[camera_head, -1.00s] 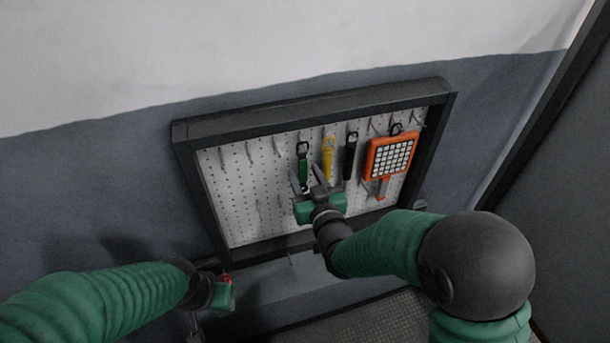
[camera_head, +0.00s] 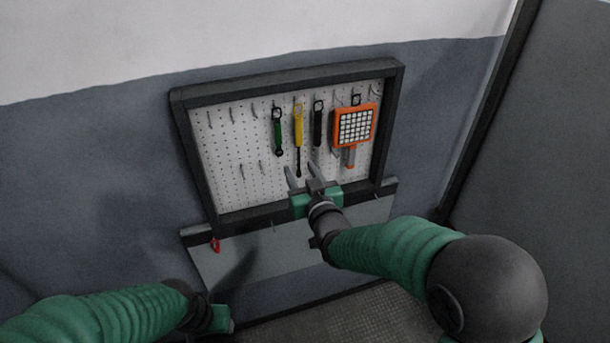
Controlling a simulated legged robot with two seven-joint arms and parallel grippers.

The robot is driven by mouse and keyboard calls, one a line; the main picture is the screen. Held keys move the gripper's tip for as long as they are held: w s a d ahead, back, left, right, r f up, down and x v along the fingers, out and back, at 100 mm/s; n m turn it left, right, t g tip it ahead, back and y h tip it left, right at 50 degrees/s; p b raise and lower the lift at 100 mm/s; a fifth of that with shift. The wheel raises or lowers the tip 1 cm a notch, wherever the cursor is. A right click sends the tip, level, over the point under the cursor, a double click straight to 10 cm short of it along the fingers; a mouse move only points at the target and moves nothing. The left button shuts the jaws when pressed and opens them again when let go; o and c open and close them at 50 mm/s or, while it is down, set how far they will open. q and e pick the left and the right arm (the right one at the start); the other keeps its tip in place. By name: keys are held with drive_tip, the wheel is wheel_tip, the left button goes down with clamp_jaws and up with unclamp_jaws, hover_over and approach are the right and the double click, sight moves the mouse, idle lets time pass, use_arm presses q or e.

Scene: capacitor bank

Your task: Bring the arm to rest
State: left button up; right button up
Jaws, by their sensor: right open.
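My right arm (camera_head: 390,248) comes in from the right. Its gripper (camera_head: 304,172) is open and empty, in front of the lower part of the pegboard and below the hanging tools. My left arm (camera_head: 100,318) comes in from the lower left. Its gripper (camera_head: 222,322) is low in the picture, below the board, and its fingers do not show clearly.
A framed pegboard (camera_head: 225,175) hangs on the wall with a green tool (camera_head: 278,130), a yellow tool (camera_head: 298,125), a black tool (camera_head: 318,125) and an orange lamp (camera_head: 355,125). Below is a grey shelf (camera_head: 270,250) with a small red item (camera_head: 215,245). A dark panel stands right.

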drive_tip(key=s+d+f+m+g+h+b, duration=0.1)
drive_tip(key=s+d+f+g+h+b, duration=0.25)
drive_tip(key=f, duration=0.55)
drive_tip(key=s+d+f+g+b, duration=0.2)
drive_tip(key=s+d+f+b, duration=0.3)
drive_tip(key=f, duration=0.5)
use_arm(q)
drive_tip(key=s+b+x, duration=0.1)
drive_tip(key=b+x, duration=0.2)
drive_tip(key=x, duration=0.4)
drive_tip(key=s+f+b+x, duration=0.1)
drive_tip(key=s+b+x, duration=0.1)
drive_tip(key=x, duration=0.6)
drive_tip(key=shift+a+b, duration=0.25)
drive_tip(key=shift+b, duration=0.65)
use_arm(e)
drive_tip(key=s+d+f+m+g, duration=0.1)
drive_tip(key=s+d+f+g, duration=0.1)
drive_tip(key=s+d+f, duration=0.2)
drive_tip(key=s+d+f+g+h, duration=0.1)
drive_tip(key=s+d+f+g, duration=0.2)
drive_tip(key=s, duration=0.6)
drive_tip(key=s+d+f+m+g+h, duration=0.1)
drive_tip(key=s+d+f+g, duration=0.2)
drive_tip(key=s+d+f, duration=0.2)
drive_tip(key=shift+s+f+m, duration=0.3)
drive_tip(key=shift+s+f, duration=0.9)
drive_tip(key=shift+s, duration=0.05)
